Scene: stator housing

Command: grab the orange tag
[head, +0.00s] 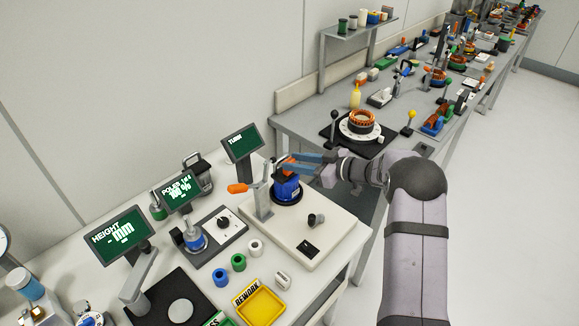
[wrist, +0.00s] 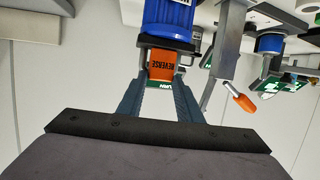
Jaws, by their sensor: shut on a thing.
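The orange tag (wrist: 164,68), printed REVERSE, sits between the two fingers of my gripper (wrist: 166,72) in the wrist view, which looks upside down. My gripper is shut on it. A blue cylindrical housing (wrist: 168,14) with a dark end is right by the tag. In the head view the blue housing (head: 287,187) stands on a dark round base on the cream fixture. My gripper (head: 287,164) reaches in from the right at the housing's top, and a bit of orange shows there. The fingers partly hide the tag in the head view.
A lever clamp (head: 260,200) with an orange handle (head: 237,188) stands just left of the housing. The TURN screen (head: 242,143) is behind it. The fixture (head: 325,235) carries a dark knob (head: 316,220). A yellow REWORK tray (head: 260,305) lies in front.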

